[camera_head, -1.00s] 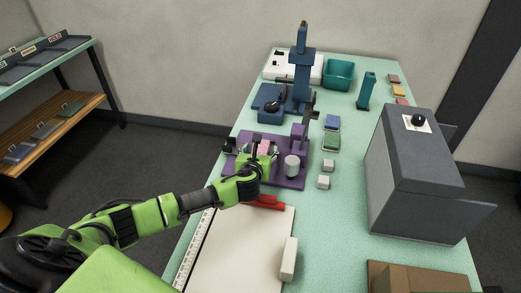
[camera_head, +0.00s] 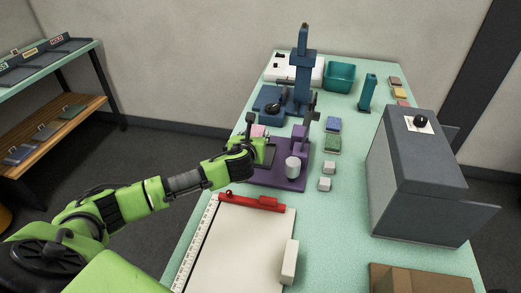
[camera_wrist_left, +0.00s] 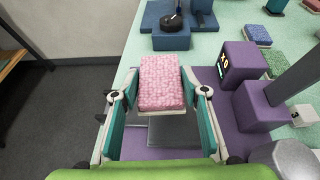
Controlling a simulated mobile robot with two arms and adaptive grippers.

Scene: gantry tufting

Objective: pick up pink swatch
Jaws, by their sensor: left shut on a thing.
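The pink swatch (camera_wrist_left: 162,80) is a speckled pink pad on a pale base. In the left wrist view it sits between the teal fingers of my left gripper (camera_wrist_left: 162,95), which is shut on it. In the head view the swatch (camera_head: 258,131) shows small at the far end of my left gripper (camera_head: 257,141), partly hidden by it. The gripper is over the left part of the purple fixture (camera_head: 283,179), with a grey part of the fixture below the swatch. My right gripper is not in view.
A blue press (camera_head: 298,85) stands behind the purple fixture. Blue (camera_head: 333,123) and green (camera_head: 332,142) swatches and white blocks (camera_head: 327,176) lie to its right. A grey cabinet (camera_head: 415,175) stands further right. A white board (camera_head: 235,245) with a red clamp (camera_head: 250,202) lies in front.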

